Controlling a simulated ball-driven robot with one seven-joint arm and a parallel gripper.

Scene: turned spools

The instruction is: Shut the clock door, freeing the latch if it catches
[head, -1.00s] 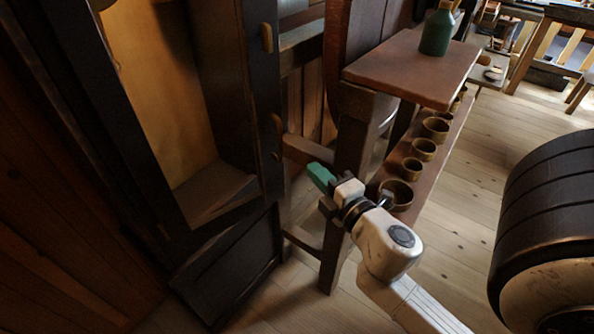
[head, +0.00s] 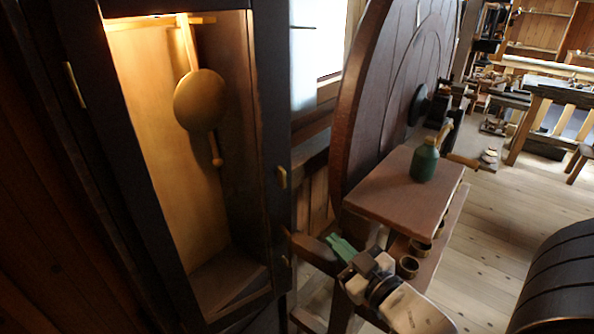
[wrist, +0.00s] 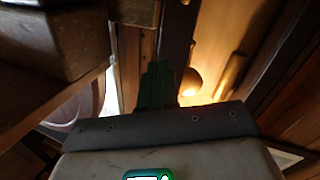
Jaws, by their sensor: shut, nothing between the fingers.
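The clock (head: 270,130) is a tall dark case at the left of the head view. Its lit interior shows a round brass pendulum bob (head: 201,100), also seen in the wrist view (wrist: 191,82). Brass fittings (head: 282,178) sit on the right edge, and a brass plate (head: 73,85) is on the left upright. I cannot tell the door leaf from the case frame, nor make out how the latch sits. My gripper (head: 342,248), with green fingers, is shut and empty, right of the case's lower right edge and apart from it. In the wrist view the fingers (wrist: 157,85) point toward the case.
A wooden bench (head: 405,190) with a green bottle (head: 425,160) stands close right of my gripper, with small cups (head: 408,266) on a lower shelf. A large wooden wheel (head: 385,90) rises behind. A dark drum (head: 560,285) is at lower right. Floor (head: 490,230) is clear between.

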